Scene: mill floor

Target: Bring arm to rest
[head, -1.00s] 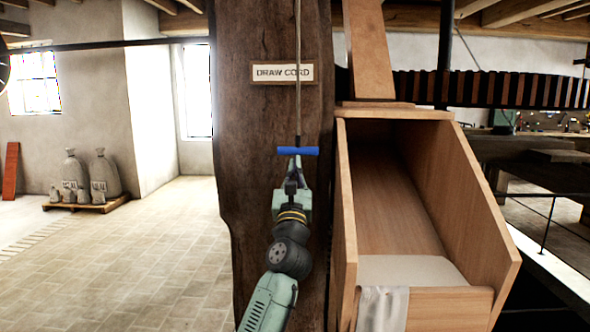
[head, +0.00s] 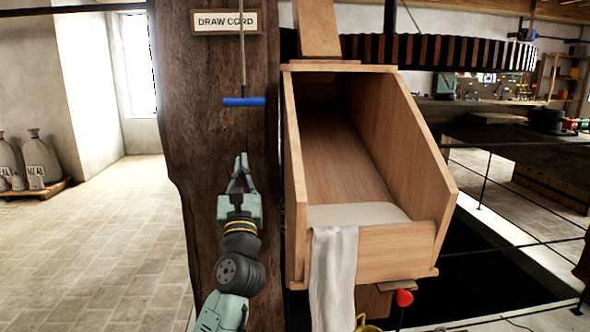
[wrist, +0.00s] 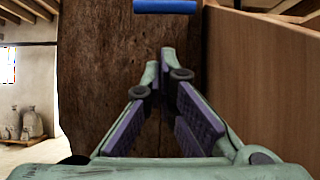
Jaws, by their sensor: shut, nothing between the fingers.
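My gripper (head: 241,160) is shut and empty, pointing up in front of the dark wooden post. In the wrist view its fingertips (wrist: 160,62) come together with nothing between them. The blue handle (head: 244,101) of the draw cord hangs above my fingertips, clear of them. The handle also shows at the top of the wrist view (wrist: 165,6). The cord (head: 242,55) runs straight up from it, past the sign reading DRAW CORD (head: 225,22).
The wooden chute (head: 366,245) stands close to the right of my arm, with a white cloth (head: 334,275) over its front. A red knob (head: 404,297) is below it. Sacks (head: 40,158) stand on a pallet at the left. Open paved floor (head: 110,240) lies left of the post.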

